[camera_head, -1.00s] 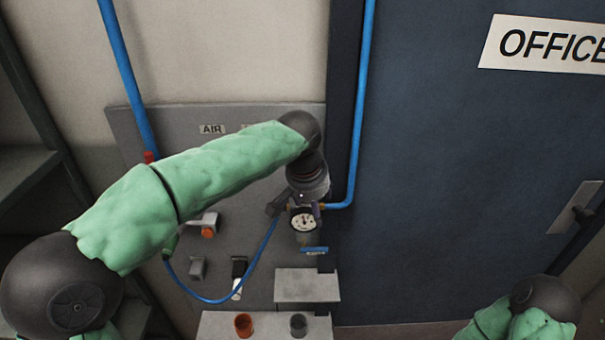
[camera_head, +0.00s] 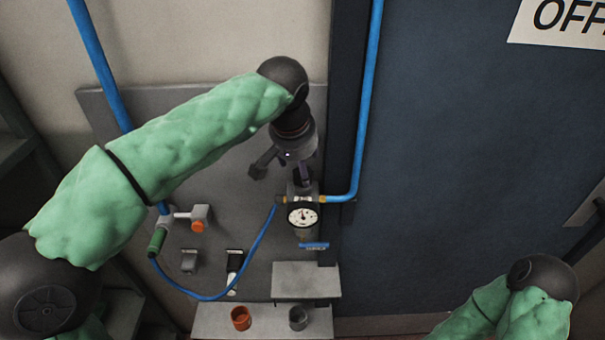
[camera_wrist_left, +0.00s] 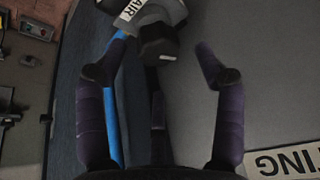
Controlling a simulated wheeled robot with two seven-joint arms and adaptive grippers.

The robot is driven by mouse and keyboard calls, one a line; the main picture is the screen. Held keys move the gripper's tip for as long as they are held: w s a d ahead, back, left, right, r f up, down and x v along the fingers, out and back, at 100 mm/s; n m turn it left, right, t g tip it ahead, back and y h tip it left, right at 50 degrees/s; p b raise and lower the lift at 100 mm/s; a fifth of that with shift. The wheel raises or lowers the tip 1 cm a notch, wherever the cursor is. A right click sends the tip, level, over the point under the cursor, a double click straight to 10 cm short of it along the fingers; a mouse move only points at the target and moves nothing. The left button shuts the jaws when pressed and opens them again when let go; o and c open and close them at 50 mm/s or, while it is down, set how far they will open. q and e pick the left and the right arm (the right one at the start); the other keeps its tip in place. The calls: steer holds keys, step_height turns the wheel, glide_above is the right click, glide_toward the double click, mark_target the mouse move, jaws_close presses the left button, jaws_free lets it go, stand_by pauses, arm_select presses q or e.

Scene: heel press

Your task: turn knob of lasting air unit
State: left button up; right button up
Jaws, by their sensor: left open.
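In the left wrist view a dark, faceted knob (camera_wrist_left: 158,42) shows at the far end between my finger tips. My left gripper (camera_head: 283,170) is open just above the gauge in the head view; its spread fingers also show in the left wrist view (camera_wrist_left: 160,46). It covers the top of the unit in the head view. Whether the fingers touch the knob is unclear. My right gripper is out of view; only part of that arm shows.
A blue hose (camera_head: 361,100) runs up to the right of the unit, and a thin blue hose (camera_head: 205,297) loops below left. An orange button (camera_head: 198,226) sits left. Orange (camera_head: 240,318) and grey cups (camera_head: 298,318) stand on a low shelf. A dark blue door (camera_head: 460,160) fills the right.

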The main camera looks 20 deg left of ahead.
arm_select(q)
steer(key=shift+b+x, duration=0.3)
steer(key=shift+x, duration=1.3)
steer(key=shift+s+r, duration=0.1)
steer(key=c, duration=1.1)
